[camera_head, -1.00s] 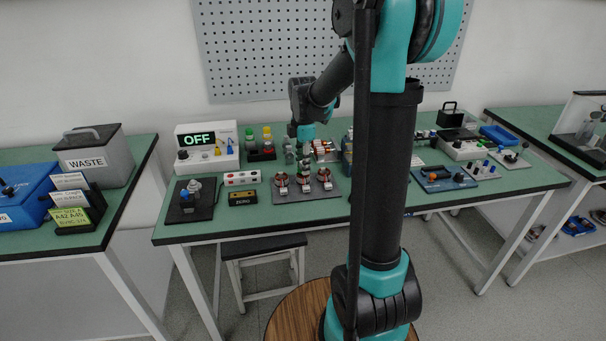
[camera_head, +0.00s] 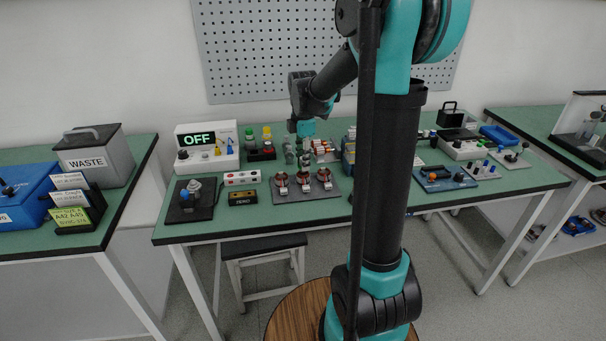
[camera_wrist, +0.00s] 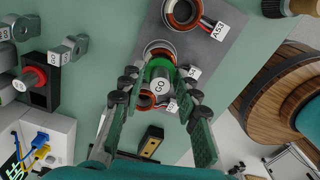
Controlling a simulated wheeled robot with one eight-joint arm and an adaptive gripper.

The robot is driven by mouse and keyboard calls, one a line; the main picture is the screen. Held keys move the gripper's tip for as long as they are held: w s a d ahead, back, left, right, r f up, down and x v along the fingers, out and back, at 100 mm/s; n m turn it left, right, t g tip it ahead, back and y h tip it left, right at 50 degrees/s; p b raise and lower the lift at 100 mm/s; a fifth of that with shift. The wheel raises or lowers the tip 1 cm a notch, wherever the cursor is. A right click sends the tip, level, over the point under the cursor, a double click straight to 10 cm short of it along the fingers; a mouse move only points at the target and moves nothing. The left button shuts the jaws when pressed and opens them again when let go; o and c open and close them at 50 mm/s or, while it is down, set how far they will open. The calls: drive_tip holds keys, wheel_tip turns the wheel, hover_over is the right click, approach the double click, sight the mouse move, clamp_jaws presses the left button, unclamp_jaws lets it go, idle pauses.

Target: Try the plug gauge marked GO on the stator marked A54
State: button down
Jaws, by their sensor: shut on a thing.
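My gripper (camera_wrist: 158,105) is shut on a grey plug gauge (camera_wrist: 160,84) with a green band and the word GO. In the wrist view the gauge's banded end overlaps a copper-wound stator (camera_wrist: 154,46); I cannot tell whether it is in the bore or above it. Another stator (camera_wrist: 183,12) at the top has a tag reading A53.
The stators sit on a grey plate (camera_wrist: 222,50).

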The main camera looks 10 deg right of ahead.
drive_tip(key=shift+r, duration=0.95)
idle(0.5)
drive_tip(key=shift+r, duration=2.45)
